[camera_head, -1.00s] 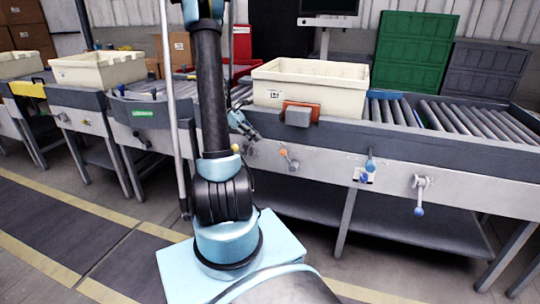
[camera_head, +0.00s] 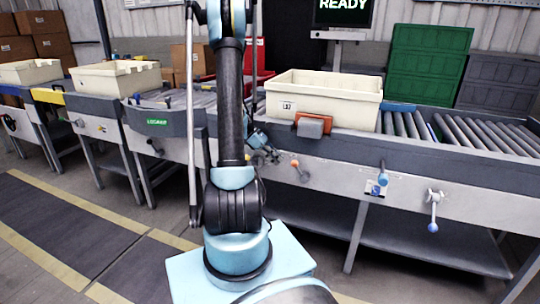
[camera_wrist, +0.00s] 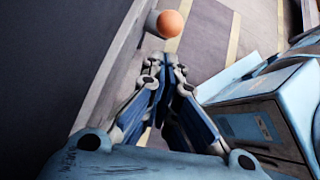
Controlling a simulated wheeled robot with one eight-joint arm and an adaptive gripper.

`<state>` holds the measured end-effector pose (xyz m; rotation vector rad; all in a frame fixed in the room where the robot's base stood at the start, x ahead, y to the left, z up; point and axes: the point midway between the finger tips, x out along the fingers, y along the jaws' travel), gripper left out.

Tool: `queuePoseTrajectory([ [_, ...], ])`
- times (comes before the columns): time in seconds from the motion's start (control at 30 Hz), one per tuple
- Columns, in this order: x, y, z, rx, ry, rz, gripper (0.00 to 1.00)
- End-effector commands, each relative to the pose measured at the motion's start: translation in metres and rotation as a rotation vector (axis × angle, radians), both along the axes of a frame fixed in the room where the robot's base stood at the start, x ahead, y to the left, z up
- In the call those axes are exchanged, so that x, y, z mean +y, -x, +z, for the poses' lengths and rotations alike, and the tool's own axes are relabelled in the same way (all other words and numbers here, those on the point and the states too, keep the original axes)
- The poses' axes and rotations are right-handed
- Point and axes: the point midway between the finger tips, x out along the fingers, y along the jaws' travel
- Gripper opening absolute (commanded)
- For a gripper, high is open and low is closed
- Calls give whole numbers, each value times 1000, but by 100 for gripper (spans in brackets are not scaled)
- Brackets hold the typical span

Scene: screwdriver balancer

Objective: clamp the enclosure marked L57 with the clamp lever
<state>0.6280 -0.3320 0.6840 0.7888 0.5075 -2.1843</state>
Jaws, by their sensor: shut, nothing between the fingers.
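A cream open bin (camera_head: 335,100) sits on the roller conveyor; its small front label is too small to read. An orange clamp pad with a grey block (camera_head: 313,125) is against its lower front. Below, an orange-knobbed lever (camera_head: 300,171) projects from the conveyor's front panel. My gripper (camera_head: 268,157) is just left of the orange knob in the head view, apart from it. In the wrist view, my shut, empty fingers (camera_wrist: 163,62) point toward the orange knob (camera_wrist: 170,23), which lies just beyond the tips.
Blue-knobbed levers (camera_head: 382,178) (camera_head: 433,226) project farther right on the same panel. Other cream bins (camera_head: 115,80) (camera_head: 30,72) stand on stations at left. A screen (camera_head: 343,12) reads READY. Green crates (camera_head: 428,65) stand behind. The floor at front left is clear.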

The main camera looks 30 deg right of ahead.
Motion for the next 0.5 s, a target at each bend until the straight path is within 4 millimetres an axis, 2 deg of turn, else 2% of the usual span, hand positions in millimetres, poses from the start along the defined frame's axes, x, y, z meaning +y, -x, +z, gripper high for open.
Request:
queuePoseTrajectory([
  [0.2, -14, 14, -18, -1, 1, -1, 0],
  [0.5, -19, 20, -25, 0, 0, 0, 0],
])
